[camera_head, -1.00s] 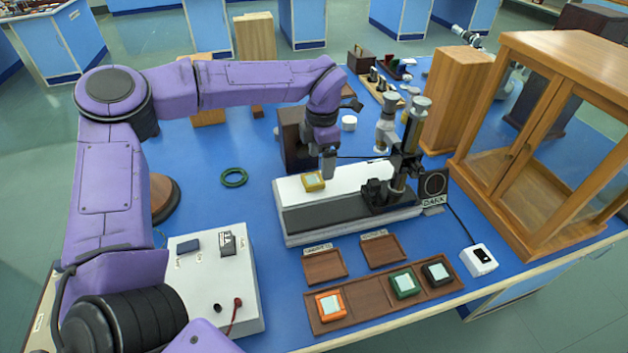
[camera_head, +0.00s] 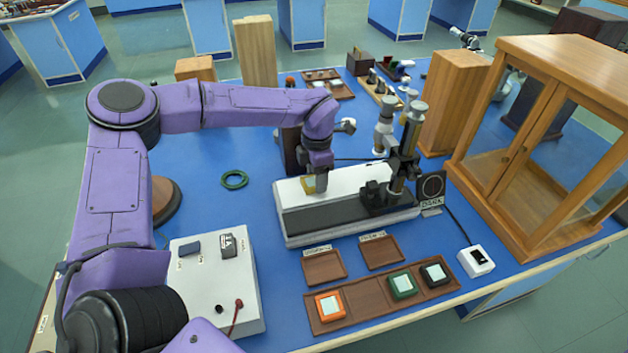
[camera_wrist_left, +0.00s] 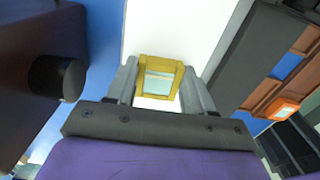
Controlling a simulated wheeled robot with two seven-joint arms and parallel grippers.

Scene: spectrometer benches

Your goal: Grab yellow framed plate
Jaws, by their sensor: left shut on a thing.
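The yellow framed plate (camera_head: 309,184) is on the white top of the spectrometer bench unit (camera_head: 292,192). In the left wrist view the plate (camera_wrist_left: 160,77) is a yellow square frame with a pale, glassy middle, between the two grey fingers. My left gripper (camera_head: 316,186) points down at the plate and is shut on it. In the left wrist view the left gripper (camera_wrist_left: 158,92) has a finger against each side of the frame. In the head view the fingers partly hide the plate. My right gripper is not in view.
A black stage with an upright microscope-like column (camera_head: 404,150) stands at the unit's right end. A wooden tray (camera_head: 366,297) in front holds orange, green and black framed plates. Two small empty trays lie behind it. A glass-doored wooden cabinet (camera_head: 540,140) stands right.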

